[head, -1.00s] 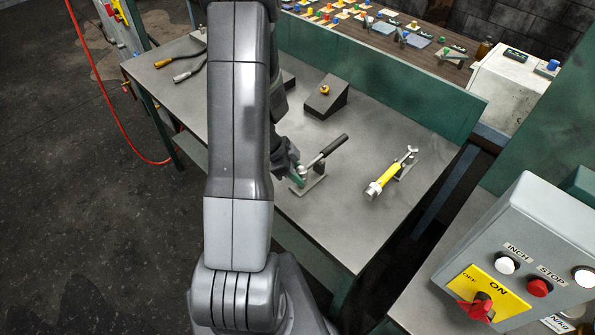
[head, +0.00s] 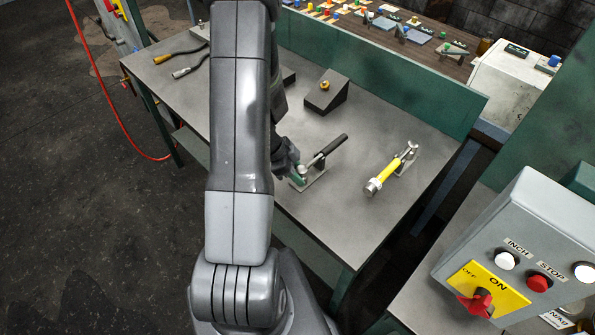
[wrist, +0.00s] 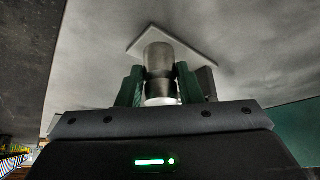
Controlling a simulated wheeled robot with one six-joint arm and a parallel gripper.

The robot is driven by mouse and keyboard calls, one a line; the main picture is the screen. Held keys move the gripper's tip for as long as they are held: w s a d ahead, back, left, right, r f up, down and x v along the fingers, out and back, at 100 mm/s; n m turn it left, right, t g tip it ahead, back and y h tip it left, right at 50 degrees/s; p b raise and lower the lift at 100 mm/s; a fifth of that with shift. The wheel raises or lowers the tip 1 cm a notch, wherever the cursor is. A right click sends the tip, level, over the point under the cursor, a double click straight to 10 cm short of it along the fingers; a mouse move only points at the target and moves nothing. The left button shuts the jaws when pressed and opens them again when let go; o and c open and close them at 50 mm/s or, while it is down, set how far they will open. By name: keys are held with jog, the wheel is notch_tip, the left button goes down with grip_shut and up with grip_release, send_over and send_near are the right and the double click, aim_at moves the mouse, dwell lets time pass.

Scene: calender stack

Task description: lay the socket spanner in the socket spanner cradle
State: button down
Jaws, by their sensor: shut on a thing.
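The socket spanner, a tool with a black handle (head: 334,145) and a bare metal end, lies slanting at the middle of the grey bench. My gripper (head: 298,177), with green fingers, is at its near metal end. In the wrist view my gripper (wrist: 160,88) is shut on a metal cylinder (wrist: 158,58), which seems to be that end. A pale plate (wrist: 195,40) is just beyond it. This looks like the base of the socket spanner cradle (head: 314,184), under the tool in the head view. Whether the spanner touches the cradle cannot be told.
A dark wedge with a brass knob (head: 325,92) stands behind. A green panel (head: 400,80) edges the back.

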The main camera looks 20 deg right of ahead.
jog(key=c, duration=0.5)
grip_release()
dwell(0.4)
jog(key=shift+v, duration=4)
jog(key=shift+x, duration=2.85)
